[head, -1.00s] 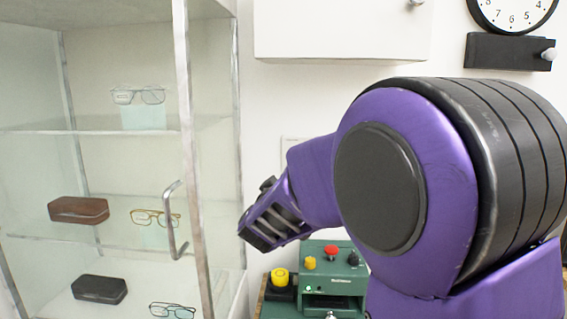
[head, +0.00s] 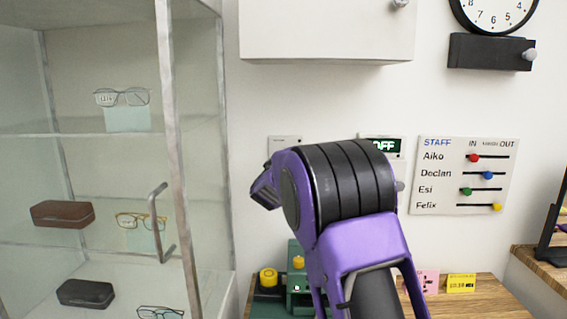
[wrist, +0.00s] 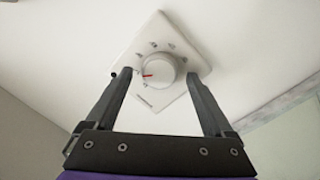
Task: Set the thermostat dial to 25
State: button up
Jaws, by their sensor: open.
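In the wrist view the thermostat dial (wrist: 157,69) is a round white knob with a red pointer mark toward its left side. It sits on a square white plate (wrist: 178,36) that looks tilted in this view. Small marks ring the dial; I cannot read their numbers. My gripper (wrist: 158,76) is open, with one finger to each side of the knob in the picture. I cannot tell whether the fingers touch it. In the head view my gripper (head: 263,190) is at the wall, below the top of a pale plate (head: 285,140) whose lower part is hidden.
A glass cabinet (head: 163,120) with a protruding handle (head: 158,222) stands close at left. A white wall cupboard (head: 325,30) hangs above. A green button box (head: 296,278) is below the arm. A staff board (head: 463,176) and a lit sign (head: 384,146) are at right.

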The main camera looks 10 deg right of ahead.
jog(key=shift+c, duration=0.4)
jog(key=c, duration=1.3)
jog(key=shift+m, duration=0.4)
jog(key=shift+s+d+f+m+y+b, duration=0.15)
jog(key=shift+m+y+b, duration=0.85)
jog(key=shift+m, duration=3.8)
jog(key=shift+w+d+r+m+y+b, duration=0.15)
jog(key=shift+m+b, duration=1.65)
jog(key=shift+m, duration=3)
jog(key=shift+s+d+f+m+y+b, duration=0.15)
jog(key=shift+m+y+b, duration=0.85)
jog(key=shift+m, duration=3.8)
jog(key=shift+h+b, duration=0.4)
jog(key=shift+h, duration=0.05)
